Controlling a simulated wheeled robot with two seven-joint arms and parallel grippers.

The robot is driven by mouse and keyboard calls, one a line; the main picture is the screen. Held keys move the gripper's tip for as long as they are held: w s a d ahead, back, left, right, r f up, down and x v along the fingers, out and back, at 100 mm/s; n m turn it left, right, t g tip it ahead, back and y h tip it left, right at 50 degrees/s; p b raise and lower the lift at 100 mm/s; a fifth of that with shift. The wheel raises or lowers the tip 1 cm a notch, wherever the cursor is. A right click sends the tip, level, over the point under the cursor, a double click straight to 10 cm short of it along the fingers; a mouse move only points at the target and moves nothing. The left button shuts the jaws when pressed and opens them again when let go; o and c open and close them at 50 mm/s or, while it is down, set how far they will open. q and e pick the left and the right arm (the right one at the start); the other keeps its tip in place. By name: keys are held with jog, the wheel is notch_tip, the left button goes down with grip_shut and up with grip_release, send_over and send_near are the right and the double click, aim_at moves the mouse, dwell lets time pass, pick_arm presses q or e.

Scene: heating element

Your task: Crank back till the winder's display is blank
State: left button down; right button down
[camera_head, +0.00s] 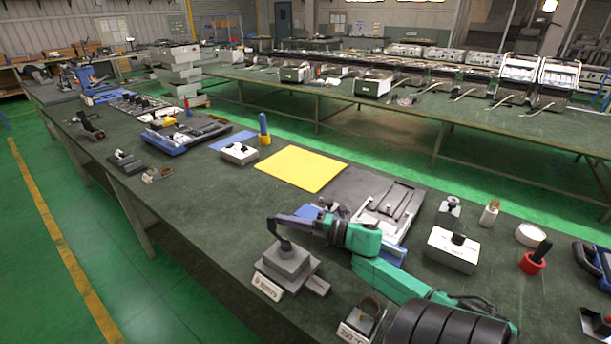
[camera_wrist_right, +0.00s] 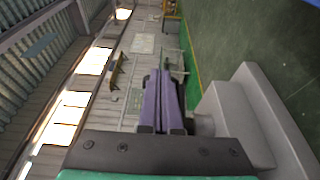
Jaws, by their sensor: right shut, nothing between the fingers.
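The winder (camera_head: 288,264) is a stepped grey block near the front edge of the table, with a dark curved crank (camera_head: 277,236) on top. A white plate (camera_head: 267,287) with dark marks is on its front; I cannot read the marks surely, nor tell whether it is the display. My right gripper (camera_head: 277,219) reaches left over the winder, its purple fingers shut and empty at the crank's upper end. Whether they touch it is unclear. In the right wrist view the closed fingers (camera_wrist_right: 163,100) are beside the winder's grey stepped body (camera_wrist_right: 245,120). My left gripper is not in view.
Behind are a grey fixture (camera_head: 385,215), a yellow sheet (camera_head: 300,170) and a white box with a black knob (camera_head: 452,250). The table left of the winder is clear.

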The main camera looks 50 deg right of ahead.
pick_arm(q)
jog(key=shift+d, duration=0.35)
pick_arm(e)
jog(key=shift+w+a+r, duration=0.1)
jog(key=shift+w+a, duration=0.15)
jog(key=shift+a, duration=0.15)
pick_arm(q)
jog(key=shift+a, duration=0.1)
